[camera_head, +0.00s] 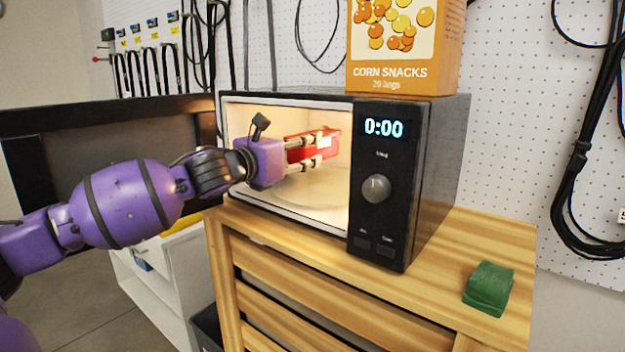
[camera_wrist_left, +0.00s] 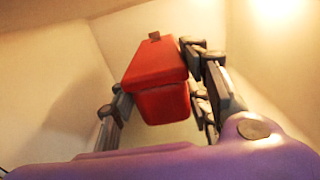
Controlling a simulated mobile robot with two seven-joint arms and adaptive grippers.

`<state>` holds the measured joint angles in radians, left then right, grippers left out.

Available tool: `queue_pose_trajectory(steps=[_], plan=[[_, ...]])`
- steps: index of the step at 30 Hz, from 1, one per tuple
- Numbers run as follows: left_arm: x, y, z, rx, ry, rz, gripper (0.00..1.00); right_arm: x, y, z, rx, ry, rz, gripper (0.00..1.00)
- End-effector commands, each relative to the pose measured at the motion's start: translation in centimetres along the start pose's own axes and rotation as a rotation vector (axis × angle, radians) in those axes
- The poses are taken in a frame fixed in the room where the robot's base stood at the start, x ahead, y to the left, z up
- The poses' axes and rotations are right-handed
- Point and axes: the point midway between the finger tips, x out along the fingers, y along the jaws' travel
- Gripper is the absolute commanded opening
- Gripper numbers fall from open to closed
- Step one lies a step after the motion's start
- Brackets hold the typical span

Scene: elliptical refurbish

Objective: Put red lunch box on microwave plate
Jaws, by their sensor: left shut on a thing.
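The red lunch box (camera_head: 328,141) is inside the lit microwave (camera_head: 424,165), held by my left gripper (camera_head: 318,150). In the left wrist view the box (camera_wrist_left: 161,83) sits between the two fingers of the left gripper (camera_wrist_left: 165,100), which are shut on it. The microwave plate (camera_head: 305,188) is a pale disc on the cavity floor, below the box. The box appears raised above the plate; the exact gap is hard to tell. My right gripper is not in view.
The microwave door (camera_head: 95,150) stands open to the left. A corn snacks box (camera_head: 405,50) stands on top of the microwave. A green folded cloth-like item (camera_head: 489,288) lies on the wooden cabinet top (camera_head: 450,262). The cavity walls are close around my left gripper.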

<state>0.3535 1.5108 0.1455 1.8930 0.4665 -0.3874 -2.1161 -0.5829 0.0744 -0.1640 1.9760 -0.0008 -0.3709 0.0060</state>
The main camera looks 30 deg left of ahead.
Motion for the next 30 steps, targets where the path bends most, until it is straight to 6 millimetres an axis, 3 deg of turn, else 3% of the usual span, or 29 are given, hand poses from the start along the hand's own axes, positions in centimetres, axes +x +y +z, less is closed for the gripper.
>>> queue_pose_trajectory(steps=[8, 12, 20, 25, 30], plan=[[3.0, 0.0, 0.3, -0.002, -0.006, -0.001, 0.02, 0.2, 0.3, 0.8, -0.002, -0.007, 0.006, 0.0], [2.8, -0.1, -1.8, -0.006, -0.004, -0.001, 0.02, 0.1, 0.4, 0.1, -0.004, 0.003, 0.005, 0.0], [2.8, -0.1, -3.6, -0.003, -0.005, -0.001, 0.02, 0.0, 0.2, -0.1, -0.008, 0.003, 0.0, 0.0], [2.7, -0.2, -5.9, -0.006, -0.006, -0.001, 0.02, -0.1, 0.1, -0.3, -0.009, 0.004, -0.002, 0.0], [3.1, -0.2, -6.4, -0.001, -0.009, 0.0, 0.02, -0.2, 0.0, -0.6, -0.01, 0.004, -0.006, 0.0]])
